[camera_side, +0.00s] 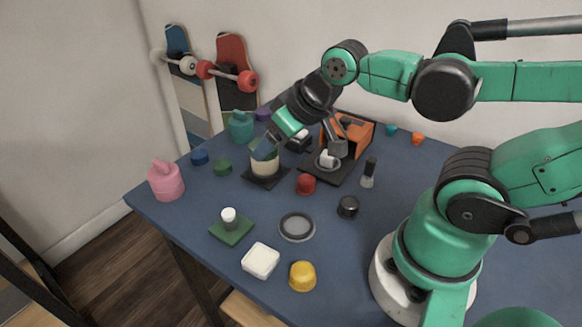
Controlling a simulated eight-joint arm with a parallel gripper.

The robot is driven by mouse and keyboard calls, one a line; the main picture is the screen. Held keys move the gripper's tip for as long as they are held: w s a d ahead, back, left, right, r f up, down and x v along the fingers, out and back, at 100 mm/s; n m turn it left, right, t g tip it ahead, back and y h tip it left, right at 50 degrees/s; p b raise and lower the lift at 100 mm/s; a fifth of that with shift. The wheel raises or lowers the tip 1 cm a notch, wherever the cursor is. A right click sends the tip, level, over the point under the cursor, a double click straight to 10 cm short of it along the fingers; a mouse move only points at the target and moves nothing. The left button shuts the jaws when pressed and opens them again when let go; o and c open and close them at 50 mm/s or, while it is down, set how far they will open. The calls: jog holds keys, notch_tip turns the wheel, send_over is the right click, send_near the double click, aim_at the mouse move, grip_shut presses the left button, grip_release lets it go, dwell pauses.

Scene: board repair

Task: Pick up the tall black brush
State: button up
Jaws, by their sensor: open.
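The tall black brush (369,171) stands upright on the blue table, right of the orange machine. It has a black upper part and a paler lower part. My gripper (264,150) is at the left end of my arm, over a cream cylinder (265,164) on a black square base. The gripper is well left of the brush and apart from it. It is small in view, and I cannot tell whether it touches the cylinder. I see nothing held in it.
An orange machine (354,131) on a black plate stands between gripper and brush. A red knob (306,184) and a black cap (348,207) are nearer the front. A pink bottle (166,181) stands at the left edge.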

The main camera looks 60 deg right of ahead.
aim_at(372, 160)
jog(key=shift+d, duration=0.1)
jog(key=s+d+f+n+g, duration=0.1)
jog(key=s+d+f+g, duration=0.1)
jog(key=d, duration=0.3)
jog(key=s+d+f+n+g, duration=0.2)
jog(key=s+d, duration=0.3)
jog(key=s+d+f+n+g, duration=0.1)
jog(key=s+d+f+g, duration=0.1)
jog(key=d, duration=0.4)
jog(key=shift+s+d+g, duration=0.1)
jog(key=shift+s+g, duration=0.4)
jog(key=shift+s, duration=0.25)
jog(key=shift+s+d+f, duration=0.1)
jog(key=shift+f, duration=0.1)
jog(key=shift+n, duration=0.3)
jog(key=shift+f, duration=2.7)
grip_shut()
